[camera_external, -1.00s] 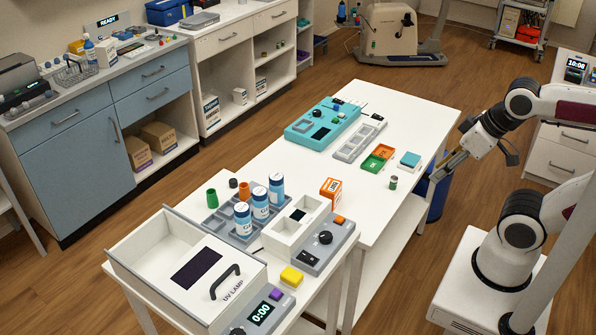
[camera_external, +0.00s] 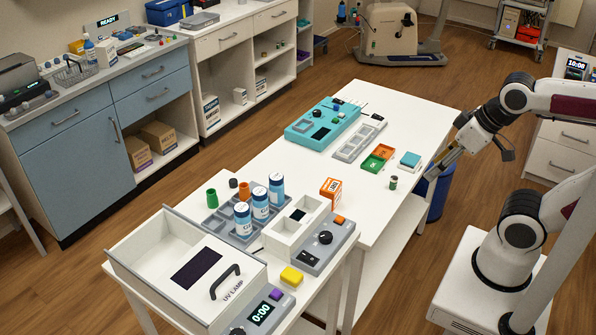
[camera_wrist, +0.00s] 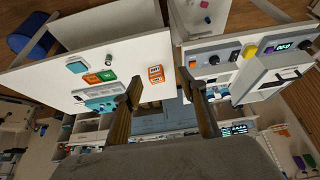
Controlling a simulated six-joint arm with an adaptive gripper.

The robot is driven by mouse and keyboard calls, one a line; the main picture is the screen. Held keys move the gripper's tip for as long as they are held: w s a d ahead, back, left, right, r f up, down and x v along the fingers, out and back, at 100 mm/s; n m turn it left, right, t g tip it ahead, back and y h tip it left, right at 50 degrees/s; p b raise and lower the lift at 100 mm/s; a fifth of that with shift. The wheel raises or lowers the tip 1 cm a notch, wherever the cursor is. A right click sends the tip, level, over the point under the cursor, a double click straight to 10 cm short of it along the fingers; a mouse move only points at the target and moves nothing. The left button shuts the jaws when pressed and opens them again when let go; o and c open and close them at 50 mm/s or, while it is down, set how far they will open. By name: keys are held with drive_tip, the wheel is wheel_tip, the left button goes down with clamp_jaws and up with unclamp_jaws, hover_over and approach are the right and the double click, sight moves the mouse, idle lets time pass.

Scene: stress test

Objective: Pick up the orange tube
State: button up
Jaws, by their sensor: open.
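The orange tube (camera_external: 244,190) is a small upright orange cylinder at the back of the grey tray (camera_external: 212,228) on the near table. A green tube (camera_external: 212,198) and a dark cap (camera_external: 233,183) are beside it, and blue-and-white bottles (camera_external: 260,204) stand in front of it. I cannot make out the orange tube in the wrist view. My gripper (camera_external: 436,172) is off the right edge of the white table, far to the right of the tube. In the wrist view its two fingers (camera_wrist: 164,95) are spread apart with nothing between them.
An orange-and-white box (camera_external: 331,190) stands between tray and gripper. A white two-well holder (camera_external: 297,222) and a grey control box (camera_external: 322,247) are right of the tray. The white table (camera_external: 300,160) has clear stretches; a blue bin (camera_external: 440,190) is beside it.

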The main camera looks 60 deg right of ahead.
drive_tip(key=w+a+r, duration=0.2)
drive_tip(key=w+r, duration=0.2)
drive_tip(key=w, duration=0.8)
drive_tip(key=n+g, duration=0.1)
drive_tip(key=n, duration=0.2)
hover_over(244, 192)
drive_tip(key=s+d, duration=0.2)
wheel_tip(244, 192, down, 15)
drive_tip(key=shift+w+d+y, duration=0.1)
drive_tip(key=shift+w+y, duration=0.15)
drive_tip(key=shift+y, duration=0.15)
drive_tip(key=shift+x, duration=1.3)
drive_tip(key=shift+f, duration=0.15)
